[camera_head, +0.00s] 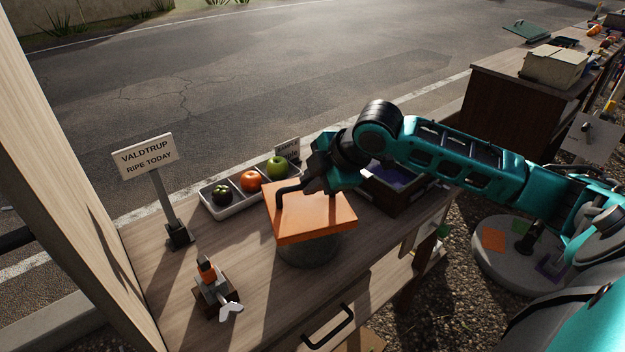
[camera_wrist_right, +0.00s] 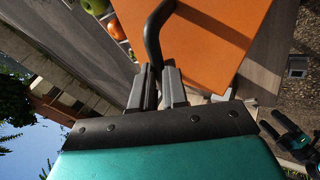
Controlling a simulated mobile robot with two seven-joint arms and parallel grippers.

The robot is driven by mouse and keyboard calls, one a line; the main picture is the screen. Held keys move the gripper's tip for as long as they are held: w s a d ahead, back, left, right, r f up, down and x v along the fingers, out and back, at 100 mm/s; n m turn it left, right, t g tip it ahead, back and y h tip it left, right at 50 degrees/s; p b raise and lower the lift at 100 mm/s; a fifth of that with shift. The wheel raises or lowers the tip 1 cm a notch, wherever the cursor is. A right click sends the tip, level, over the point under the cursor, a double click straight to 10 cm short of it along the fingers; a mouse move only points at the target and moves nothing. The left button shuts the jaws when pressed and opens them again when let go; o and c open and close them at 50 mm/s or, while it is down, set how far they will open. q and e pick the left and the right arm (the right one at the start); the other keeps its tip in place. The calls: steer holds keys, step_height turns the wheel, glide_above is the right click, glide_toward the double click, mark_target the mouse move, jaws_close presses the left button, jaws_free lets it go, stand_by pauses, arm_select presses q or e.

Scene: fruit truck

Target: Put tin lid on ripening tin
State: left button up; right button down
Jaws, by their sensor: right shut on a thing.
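The tin lid (camera_head: 318,217) is a flat orange square with a bent dark handle (camera_head: 288,187). The ripening tin (camera_head: 309,251) is a round dark grey vessel on the wooden counter. The lid is above the tin and hides its top; I cannot tell whether it rests on the rim or hovers just above it. My right gripper (camera_head: 308,183) is shut on the lid's handle. In the right wrist view the fingers (camera_wrist_right: 158,84) close around the dark handle, with the orange lid (camera_wrist_right: 208,35) beyond.
Behind the lid, a white divided tray (camera_head: 218,208) holds a dark fruit, an orange-red fruit and a green apple. A dark open crate (camera_head: 405,198) stands to the right. A small orange-and-grey tool (camera_head: 210,280) and a sign (camera_head: 146,156) stand at the left. The counter's front left is mostly clear.

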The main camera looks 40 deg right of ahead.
steer(key=shift+f, duration=1.35)
steer(key=c, duration=1.1)
jaws_free()
steer(key=shift+o, duration=0.6)
steer(key=o, duration=0.7)
